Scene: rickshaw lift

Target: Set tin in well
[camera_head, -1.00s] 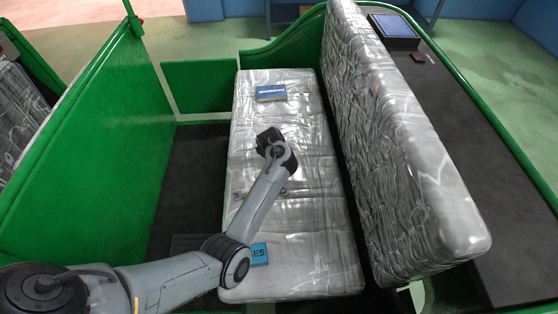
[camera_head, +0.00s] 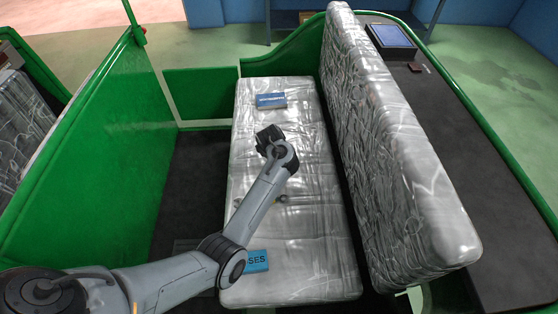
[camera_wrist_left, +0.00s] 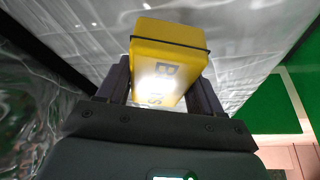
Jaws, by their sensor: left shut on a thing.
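The yellow tin (camera_wrist_left: 170,62) has a dark band near one end and lettering on its face, with a bright glare on it. My left gripper (camera_wrist_left: 163,92) is shut on it, one dark finger on each side. In the head view my left wrist (camera_head: 270,140) is over the seat; the fingers and tin are hidden there. The dark floor well (camera_head: 190,180) lies between the green panel and the seat, empty where visible. I cannot tell for sure that this is the well meant. My right gripper is not in view.
A blue box (camera_head: 271,101) lies at the seat's far end and a blue lettered box (camera_head: 257,261) near its front. A small tool (camera_head: 281,199) lies partly behind my arm. The tall seat back (camera_head: 380,140) and green panel (camera_head: 95,140) are obstacles.

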